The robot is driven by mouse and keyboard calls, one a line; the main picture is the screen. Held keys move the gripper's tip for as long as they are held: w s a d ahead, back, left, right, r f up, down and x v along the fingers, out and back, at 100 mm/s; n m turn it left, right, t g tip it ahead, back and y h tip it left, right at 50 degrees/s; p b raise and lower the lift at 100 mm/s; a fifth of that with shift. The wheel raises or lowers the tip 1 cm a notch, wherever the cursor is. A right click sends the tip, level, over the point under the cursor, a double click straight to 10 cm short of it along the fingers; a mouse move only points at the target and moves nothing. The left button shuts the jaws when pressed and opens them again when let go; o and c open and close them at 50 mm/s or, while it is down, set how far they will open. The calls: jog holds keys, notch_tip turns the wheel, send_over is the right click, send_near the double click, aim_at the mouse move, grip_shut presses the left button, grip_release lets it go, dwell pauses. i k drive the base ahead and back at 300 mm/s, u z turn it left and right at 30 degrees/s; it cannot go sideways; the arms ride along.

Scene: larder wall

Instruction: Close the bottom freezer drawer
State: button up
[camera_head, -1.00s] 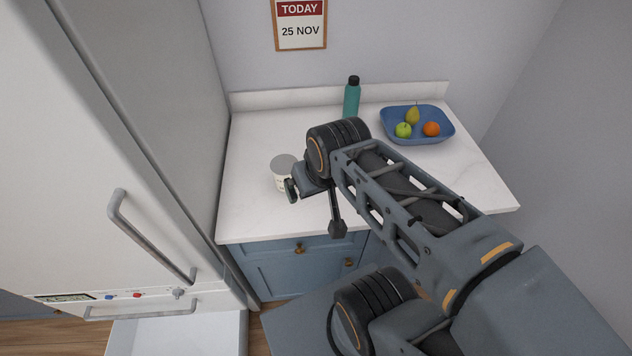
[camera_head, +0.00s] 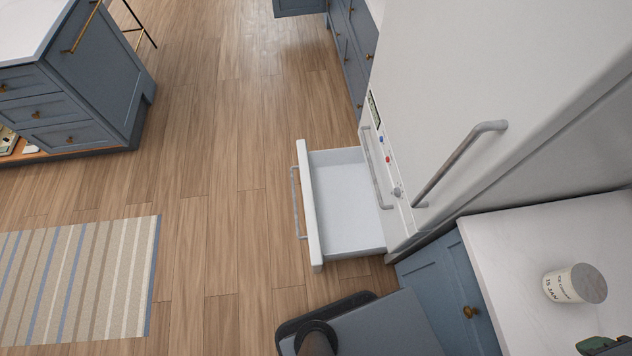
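The bottom freezer drawer (camera_head: 347,205) is pulled out of the white fridge-freezer (camera_head: 462,87) at floor level. It is an empty white box, and its front panel (camera_head: 310,208) with a grey bar handle (camera_head: 295,203) faces left over the wooden floor. My gripper is mostly outside the view. A small dark piece at the bottom right edge, below the can, may be its tip; whether it is open or shut does not show. Nothing touches the drawer.
A labelled can (camera_head: 575,284) stands on the white counter (camera_head: 514,241) above blue cupboards (camera_head: 446,289). A blue island (camera_head: 92,93) and a striped rug (camera_head: 80,283) lie left. Wooden floor (camera_head: 222,172) left of the drawer is clear.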

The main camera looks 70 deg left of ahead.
aim_at(342, 221)
jog(key=z, duration=1.25)
jog(key=k, duration=1.45)
jog(key=u, duration=4.55)
jog(key=k, duration=0.3)
